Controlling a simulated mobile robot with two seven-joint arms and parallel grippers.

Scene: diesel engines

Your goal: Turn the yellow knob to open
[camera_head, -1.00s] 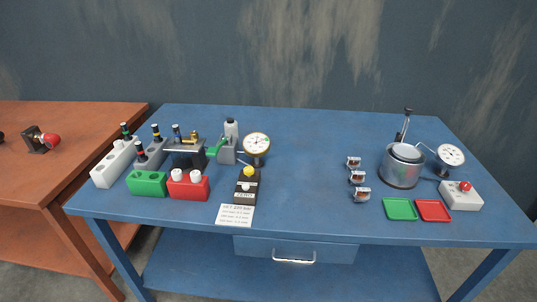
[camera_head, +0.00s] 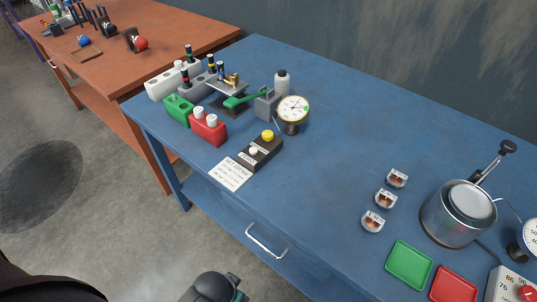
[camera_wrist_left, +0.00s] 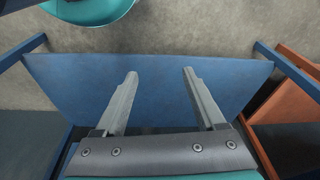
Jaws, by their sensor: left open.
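The yellow knob (camera_head: 267,135) sits on a small black box (camera_head: 261,152) on the blue table, with a white knob (camera_head: 253,151) beside it. A white printed card (camera_head: 230,174) lies in front of the box. In the left wrist view my left gripper (camera_wrist_left: 161,75) is open and empty, above a blue surface, with no knob in sight. In the head view a dark part of my arm (camera_head: 213,287) shows at the bottom, below the table's front edge and well apart from the knob. My right gripper is not in view.
A round gauge (camera_head: 293,110) stands behind the box. Red (camera_head: 207,128) and green (camera_head: 178,109) holders stand to its left. Small metal parts (camera_head: 386,198), a metal pot (camera_head: 458,212) and green (camera_head: 408,264) and red (camera_head: 453,285) trays are at right. A drawer handle (camera_head: 266,241) juts from the front.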

